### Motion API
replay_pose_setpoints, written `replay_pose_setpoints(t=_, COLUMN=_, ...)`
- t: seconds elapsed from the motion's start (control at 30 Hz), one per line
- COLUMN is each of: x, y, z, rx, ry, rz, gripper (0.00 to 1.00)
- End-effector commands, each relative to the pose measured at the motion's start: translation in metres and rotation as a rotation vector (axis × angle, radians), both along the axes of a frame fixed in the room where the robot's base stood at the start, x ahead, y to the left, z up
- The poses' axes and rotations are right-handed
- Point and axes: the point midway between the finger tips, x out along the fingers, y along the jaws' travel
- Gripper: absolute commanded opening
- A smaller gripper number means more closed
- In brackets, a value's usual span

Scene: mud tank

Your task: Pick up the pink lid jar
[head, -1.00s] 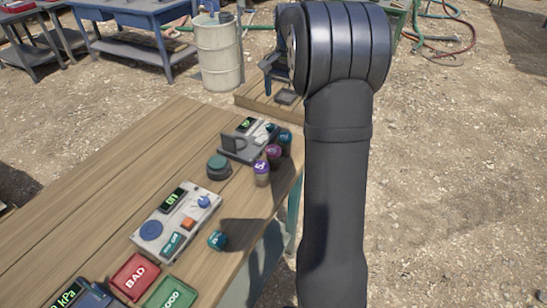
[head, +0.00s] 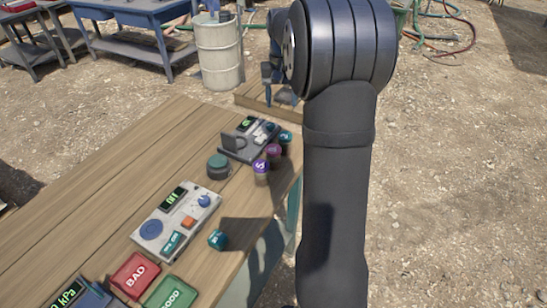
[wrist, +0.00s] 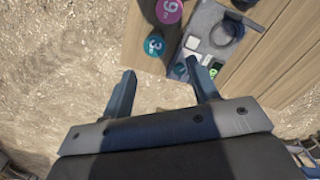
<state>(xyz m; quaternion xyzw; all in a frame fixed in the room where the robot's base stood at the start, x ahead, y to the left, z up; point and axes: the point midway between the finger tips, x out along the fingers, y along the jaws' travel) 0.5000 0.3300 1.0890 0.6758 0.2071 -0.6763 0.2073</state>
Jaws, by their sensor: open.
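The pink lid jar (head: 274,153) stands upright near the table's right edge, between a purple lid jar (head: 261,167) and a teal lid jar (head: 285,138). In the wrist view its pink lid (wrist: 168,10) is cut by the top edge, with the teal lid (wrist: 154,45) marked 3 below it. My gripper (wrist: 161,70) is open and empty, its fingertips just short of the teal lid in the picture. In the head view my gripper (head: 274,92) shows beyond the jars, partly hidden by my arm. It touches no jar that I can see.
A grey device with a small display (head: 250,140) sits close left of the jars. A dark green round-topped object (head: 218,166), a control box (head: 176,222), another teal lid jar (head: 217,240) and red (head: 135,274) and green trays lie nearer. Bare ground is to the right.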

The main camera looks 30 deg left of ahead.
Motion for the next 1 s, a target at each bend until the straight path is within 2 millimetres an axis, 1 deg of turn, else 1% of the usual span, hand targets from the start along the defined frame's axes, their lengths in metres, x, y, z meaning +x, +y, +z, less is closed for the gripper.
replay_pose_setpoints(t=0.03, x=-0.007, y=0.001, z=-0.001, rx=0.0, ry=0.0, rz=0.105, gripper=0.55)
replay_pose_setpoints(t=0.1, x=-0.014, y=0.001, z=-0.003, rx=0.001, ry=-0.001, rz=0.261, gripper=0.55)
replay_pose_setpoints(t=0.2, x=-0.025, y=0.001, z=-0.005, rx=0.0, ry=0.0, rz=0.467, gripper=0.55)
replay_pose_setpoints(t=0.3, x=-0.033, y=0.001, z=-0.008, rx=0.001, ry=-0.001, rz=0.638, gripper=0.55)
replay_pose_setpoints(t=0.4, x=-0.039, y=0.001, z=-0.009, rx=0.001, ry=0.0, rz=0.757, gripper=0.55)
replay_pose_setpoints(t=0.57, x=-0.043, y=0.001, z=-0.013, rx=0.0, ry=0.001, rz=0.841, gripper=0.55)
replay_pose_setpoints(t=0.67, x=-0.043, y=0.001, z=-0.025, rx=0.0, ry=0.003, rz=0.85, gripper=0.55)
replay_pose_setpoints(t=1.0, x=-0.043, y=0.001, z=-0.099, rx=0.0, ry=0.005, rz=0.846, gripper=0.55)
